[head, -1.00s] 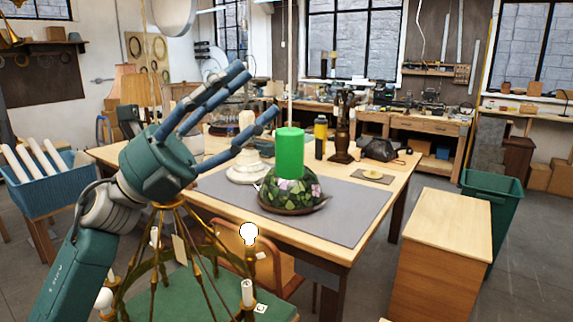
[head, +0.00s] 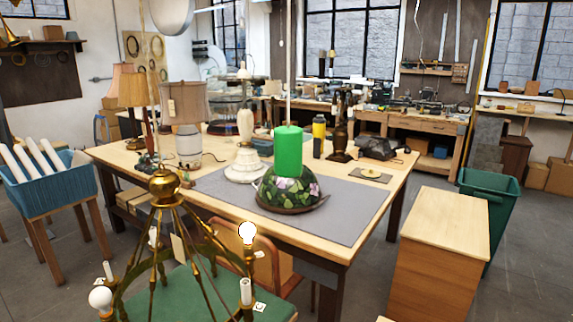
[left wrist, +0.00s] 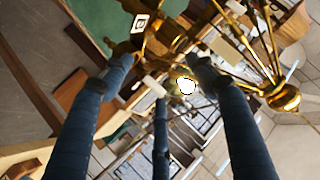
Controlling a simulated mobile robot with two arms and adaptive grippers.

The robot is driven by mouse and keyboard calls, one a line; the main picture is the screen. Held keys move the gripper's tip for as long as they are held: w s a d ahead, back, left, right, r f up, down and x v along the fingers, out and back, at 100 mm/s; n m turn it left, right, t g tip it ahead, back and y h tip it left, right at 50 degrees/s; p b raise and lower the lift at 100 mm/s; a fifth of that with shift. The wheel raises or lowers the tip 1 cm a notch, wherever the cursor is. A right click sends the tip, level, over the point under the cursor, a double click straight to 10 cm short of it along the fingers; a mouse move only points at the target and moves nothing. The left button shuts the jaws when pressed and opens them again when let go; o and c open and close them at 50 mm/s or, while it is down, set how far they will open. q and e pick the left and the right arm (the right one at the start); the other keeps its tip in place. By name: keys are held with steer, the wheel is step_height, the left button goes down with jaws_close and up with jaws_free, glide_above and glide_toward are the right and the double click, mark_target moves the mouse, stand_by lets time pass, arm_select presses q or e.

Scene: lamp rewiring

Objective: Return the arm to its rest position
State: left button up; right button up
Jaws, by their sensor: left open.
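My left gripper (left wrist: 160,100) shows only in the left wrist view, its blue fingers spread apart with nothing between them. The brass chandelier (left wrist: 230,40) is beyond the fingers, with a lit bulb (left wrist: 187,86) showing between them. In the head view the chandelier (head: 165,188) stands at the front left over a green surface (head: 195,295), with a lit bulb (head: 247,232) on its right arm. No arm of mine is in the head view. My right gripper is not in view.
The wooden worktable (head: 335,247) carries a grey mat (head: 350,215), a floral lampshade with a green cylinder (head: 288,152), a white lamp base (head: 246,165) and several lamps. A blue crate (head: 50,190) stands left. A wooden cabinet (head: 445,235) and a green bin (head: 492,190) stand right.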

arm_select(q)
steer(key=s+d+f+n+g, duration=0.1)
steer(key=s+f+g, duration=0.3)
steer(key=s+f, duration=0.55)
steer(key=s+d+f+n+g, duration=0.1)
steer(key=s+f+g, duration=0.3)
steer(key=s, duration=1)
steer(key=s+f+g+b, duration=0.1)
steer(key=s+f+g, duration=0.15)
steer(key=f, duration=2.65)
steer(key=s+a+f, duration=0.3)
steer(key=s+f, duration=1.2)
steer(key=s, duration=0.2)
steer(key=shift+s+f+g+h+b, duration=0.15)
steer(key=shift+f+g+h+b, duration=0.2)
steer(key=shift+b, duration=0.1)
steer(key=shift+m, duration=0.3)
